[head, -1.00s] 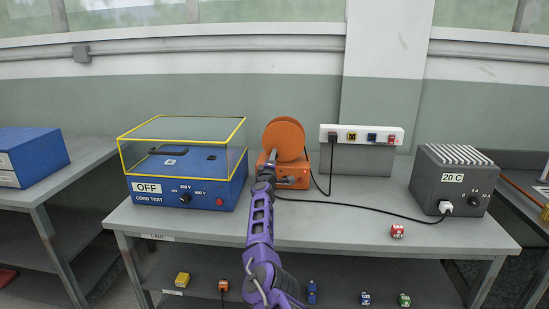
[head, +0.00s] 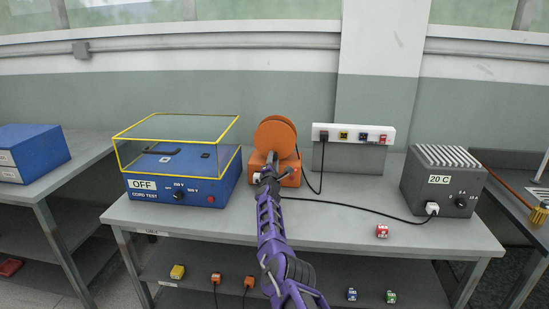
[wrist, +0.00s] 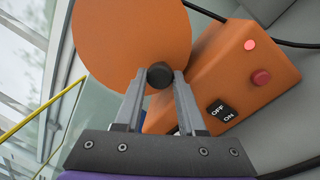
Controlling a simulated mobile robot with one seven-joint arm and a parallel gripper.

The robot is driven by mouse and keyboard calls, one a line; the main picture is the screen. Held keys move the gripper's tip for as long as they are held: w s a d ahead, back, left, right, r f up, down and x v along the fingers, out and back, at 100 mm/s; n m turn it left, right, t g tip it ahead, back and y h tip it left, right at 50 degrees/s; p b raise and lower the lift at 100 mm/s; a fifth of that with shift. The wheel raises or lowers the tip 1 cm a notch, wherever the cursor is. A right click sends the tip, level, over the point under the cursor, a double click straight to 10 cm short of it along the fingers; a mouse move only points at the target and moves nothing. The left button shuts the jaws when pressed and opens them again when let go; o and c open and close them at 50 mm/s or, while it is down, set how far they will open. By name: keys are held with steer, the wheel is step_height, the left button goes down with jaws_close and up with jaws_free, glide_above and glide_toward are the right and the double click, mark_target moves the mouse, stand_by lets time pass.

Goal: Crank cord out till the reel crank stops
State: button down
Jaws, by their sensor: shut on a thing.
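The orange cord reel (head: 276,138) stands on an orange base (head: 290,174) in the middle of the bench. In the wrist view, my gripper (wrist: 159,78) is shut on the dark round crank knob (wrist: 160,75) in front of the orange disc (wrist: 128,38). The base shows a lit red lamp (wrist: 250,45), a red button (wrist: 261,77) and a black OFF/ON switch (wrist: 222,110). A black cord (head: 365,207) runs from the reel to the grey box marked 20 C (head: 441,182). My arm hides part of the base in the head view.
A blue cord test box (head: 175,190) with a yellow-edged clear cover (head: 177,143) stands left of the reel, its display reading OFF. A white socket strip (head: 354,134) is behind to the right.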

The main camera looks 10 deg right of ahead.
steer(key=shift+d+r, duration=0.1)
steer(key=shift+r, duration=0.1)
steer(key=c, duration=0.5)
jaws_free()
steer(key=shift+f, duration=0.1)
steer(key=shift+s+f, duration=0.1)
steer(key=shift+f, duration=0.05)
